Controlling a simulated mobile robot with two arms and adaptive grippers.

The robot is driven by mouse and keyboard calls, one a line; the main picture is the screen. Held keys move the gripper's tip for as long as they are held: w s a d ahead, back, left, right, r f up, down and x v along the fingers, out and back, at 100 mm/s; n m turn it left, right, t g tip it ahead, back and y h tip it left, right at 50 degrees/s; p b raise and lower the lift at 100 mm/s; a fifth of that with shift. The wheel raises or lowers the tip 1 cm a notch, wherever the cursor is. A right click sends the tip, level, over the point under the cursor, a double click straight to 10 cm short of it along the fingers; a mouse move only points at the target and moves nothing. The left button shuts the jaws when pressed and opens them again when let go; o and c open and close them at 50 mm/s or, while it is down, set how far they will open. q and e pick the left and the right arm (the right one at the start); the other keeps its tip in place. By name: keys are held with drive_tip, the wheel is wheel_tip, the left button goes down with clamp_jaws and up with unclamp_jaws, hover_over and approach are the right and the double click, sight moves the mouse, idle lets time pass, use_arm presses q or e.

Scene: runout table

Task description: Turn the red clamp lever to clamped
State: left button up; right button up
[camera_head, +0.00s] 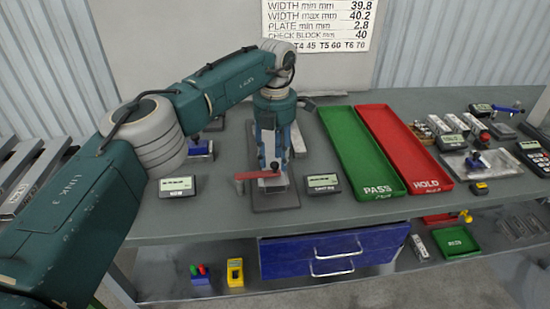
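The red clamp lever (255,175) lies roughly level across the front of a clamp fixture with a grey base plate (275,199), left of the table's middle. Its free end points left. My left arm comes in from the left, and my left gripper (272,163) points down over the fixture, with its tips at or just above the lever. I cannot tell whether they touch it. The fingers overlap the fixture's blue and grey parts, so their opening is unclear. My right gripper is not in view.
Small display boxes stand left (177,187) and right (323,183) of the fixture. A green PASS tray (352,142) and a red HOLD tray (400,140) lie to the right. Small parts and devices crowd the far right. A blue drawer (325,254) is below the table's front edge.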

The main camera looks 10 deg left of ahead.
use_arm(q)
wheel_tip(320, 180, up, 11)
drive_tip(key=shift+r, duration=0.15)
idle(0.4)
